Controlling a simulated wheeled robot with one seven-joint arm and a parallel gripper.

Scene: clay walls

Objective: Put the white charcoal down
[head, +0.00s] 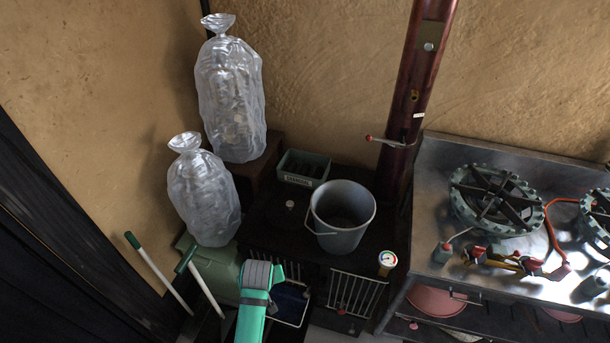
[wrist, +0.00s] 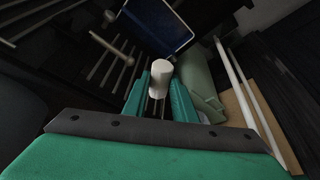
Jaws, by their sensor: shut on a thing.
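The white charcoal (wrist: 161,72) is a short pale cylinder. In the wrist view it stands between the two green fingers of my gripper (wrist: 160,92), which is shut on it. In the head view my green arm end (head: 254,300) is at the bottom centre, in front of the dark stove. The charcoal cannot be made out there, and the fingertips are hidden by the grey wrist part.
A grey bucket (head: 341,216) and a small green box (head: 302,168) stand on the black stove top (head: 268,216). Two clear bags (head: 231,98) (head: 204,197) stand to the left. A steel gas-burner counter (head: 440,190) is on the right. White poles (head: 160,270) lean at the lower left.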

